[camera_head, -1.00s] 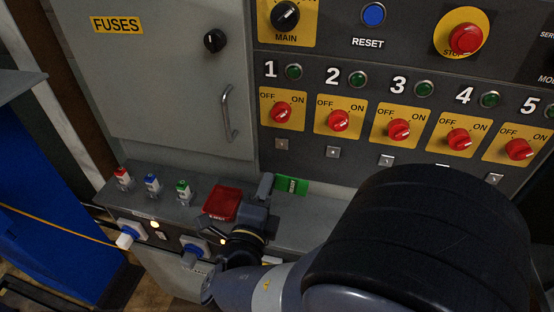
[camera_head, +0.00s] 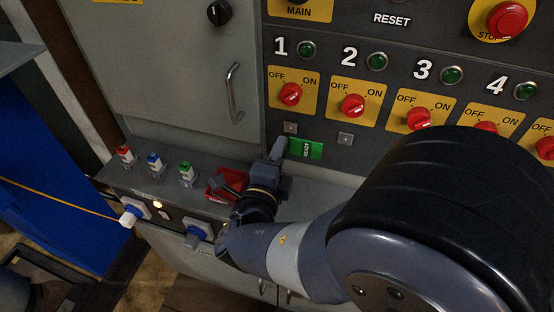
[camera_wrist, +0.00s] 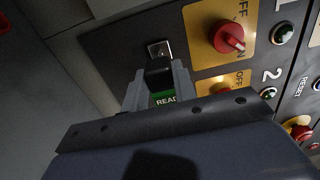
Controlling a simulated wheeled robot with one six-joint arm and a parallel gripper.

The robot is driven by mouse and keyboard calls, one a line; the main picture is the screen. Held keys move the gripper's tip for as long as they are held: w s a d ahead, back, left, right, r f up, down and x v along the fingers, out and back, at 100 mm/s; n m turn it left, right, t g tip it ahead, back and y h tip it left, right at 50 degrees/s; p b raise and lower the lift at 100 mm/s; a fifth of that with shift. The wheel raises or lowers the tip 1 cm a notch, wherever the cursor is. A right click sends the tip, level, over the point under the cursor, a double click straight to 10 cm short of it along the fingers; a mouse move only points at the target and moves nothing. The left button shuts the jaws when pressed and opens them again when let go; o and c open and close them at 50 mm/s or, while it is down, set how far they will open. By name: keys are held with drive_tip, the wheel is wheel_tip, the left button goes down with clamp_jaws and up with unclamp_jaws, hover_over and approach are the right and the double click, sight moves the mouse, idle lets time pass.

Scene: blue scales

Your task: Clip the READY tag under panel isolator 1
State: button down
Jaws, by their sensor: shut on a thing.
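The green READY tag (camera_head: 306,149) is in my gripper (camera_head: 282,148), off the ledge and in front of the dark panel. In the wrist view, the tag (camera_wrist: 164,99) shows partly behind my gripper (camera_wrist: 158,76), which is shut on it. Isolator 1 (camera_head: 290,93) has a red knob on a yellow OFF/ON plate; its knob also shows in the wrist view (camera_wrist: 230,38). Below the plate is a small square metal clip (camera_head: 291,128), just above the tag in the head view. The clip also shows beyond my fingertips in the wrist view (camera_wrist: 159,50). Contact cannot be told.
A red tray (camera_head: 222,198) sits on the grey ledge (camera_head: 207,161), partly behind my gripper. Red, blue and green-topped small items (camera_head: 155,163) stand left of it. Plug sockets (camera_head: 197,231) are on the ledge's front. A second clip (camera_head: 345,139) lies under isolator 2.

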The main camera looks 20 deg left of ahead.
drive_tip(key=shift+w+a+b, duration=0.2)
drive_tip(key=shift+w+b, duration=0.25)
drive_tip(key=shift+w, duration=1.4)
drive_tip(key=shift+p, duration=1.05)
idle(0.5)
drive_tip(key=shift+w, duration=0.55)
idle(0.5)
drive_tip(key=c, duration=1.1)
unclamp_jaws()
drive_tip(key=shift+o, duration=0.2)
drive_tip(key=shift+s, duration=0.15)
drive_tip(key=s+d, duration=0.1)
drive_tip(key=s, duration=0.9)
drive_tip(key=shift+s, duration=0.25)
